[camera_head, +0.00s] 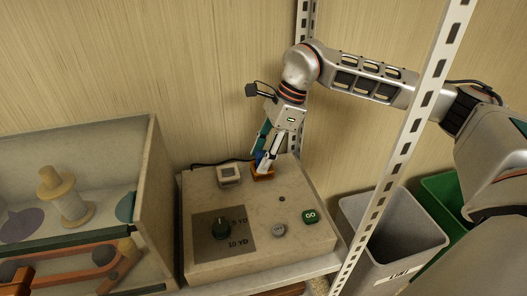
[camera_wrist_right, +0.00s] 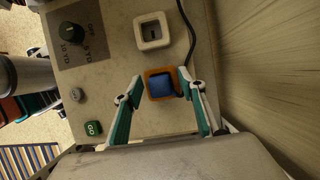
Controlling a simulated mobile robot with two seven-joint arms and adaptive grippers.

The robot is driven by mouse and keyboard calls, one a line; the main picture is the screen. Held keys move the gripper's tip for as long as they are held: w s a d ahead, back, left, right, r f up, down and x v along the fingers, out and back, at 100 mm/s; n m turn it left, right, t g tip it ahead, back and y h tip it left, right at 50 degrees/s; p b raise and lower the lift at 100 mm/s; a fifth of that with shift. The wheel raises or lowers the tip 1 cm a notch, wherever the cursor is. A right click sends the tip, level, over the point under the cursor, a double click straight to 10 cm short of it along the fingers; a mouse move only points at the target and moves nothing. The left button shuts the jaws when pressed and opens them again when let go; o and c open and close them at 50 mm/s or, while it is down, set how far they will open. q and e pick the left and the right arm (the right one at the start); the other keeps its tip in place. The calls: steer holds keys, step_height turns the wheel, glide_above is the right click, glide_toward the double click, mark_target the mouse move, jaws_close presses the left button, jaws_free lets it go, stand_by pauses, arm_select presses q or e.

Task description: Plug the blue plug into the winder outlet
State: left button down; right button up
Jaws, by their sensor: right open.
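The blue plug (camera_wrist_right: 161,87) sits inside a square orange-rimmed socket (camera_wrist_right: 149,75) on top of the beige winder box (camera_head: 200,258). In the head view the blue plug (camera_head: 260,157) is partly hidden by my right gripper (camera_head: 262,157). A white square outlet (camera_wrist_right: 140,31) with a dark slot is beside it, empty; it also shows in the head view (camera_head: 229,181). In the wrist view my right gripper (camera_wrist_right: 160,85) is open, its teal-padded fingers on either side of the orange rim, with gaps to the plug. My left gripper is not in view.
A black cord (camera_wrist_right: 192,37) runs along the box's rear. The box has a dial (camera_head: 221,228), a grey button (camera_head: 278,230) and a green GO button (camera_head: 310,216). A walled loom case (camera_head: 150,200) stands left; perforated posts and bins (camera_head: 400,245) are right.

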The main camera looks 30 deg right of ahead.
mark_target(261, 154)
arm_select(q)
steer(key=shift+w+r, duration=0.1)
arm_select(e)
steer(key=shift+r, duration=0.1)
jaws_close()
steer(key=shift+r, duration=0.15)
